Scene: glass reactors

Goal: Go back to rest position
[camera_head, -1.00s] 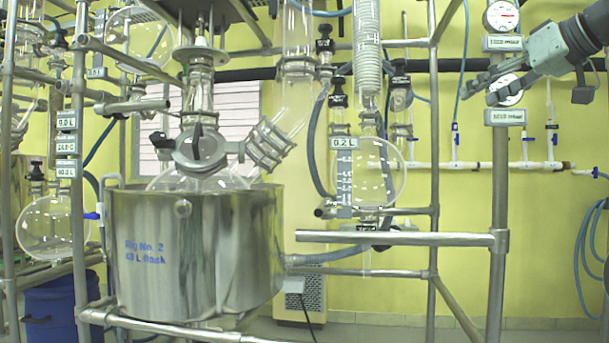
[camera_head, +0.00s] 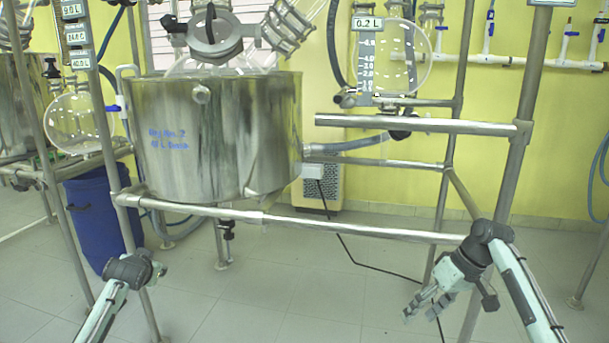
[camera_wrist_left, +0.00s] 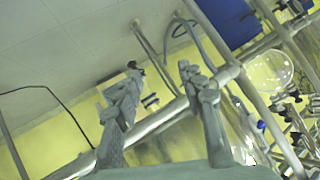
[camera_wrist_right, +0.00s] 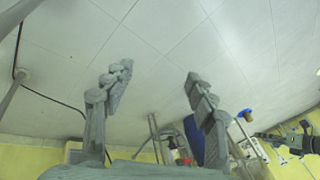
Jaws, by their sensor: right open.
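My right gripper (camera_head: 427,302) hangs low at the right in the head view, in front of the reactor frame, with its fingers apart and nothing between them. The right wrist view shows its two grey fingers (camera_wrist_right: 158,85) spread over bare floor. My left arm comes in at the lower left of the head view, but its fingers do not show clearly there. The left wrist view shows the left gripper's two fingers (camera_wrist_left: 160,85) apart, with no object held between them.
A steel vessel (camera_head: 215,130) with blue writing sits on a pipe frame (camera_head: 330,227) ahead. A round flask (camera_head: 402,55) hangs at the upper right. A blue drum (camera_head: 100,215) stands at the left. A black cable crosses the tiled floor (camera_head: 310,285), which is otherwise mostly clear.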

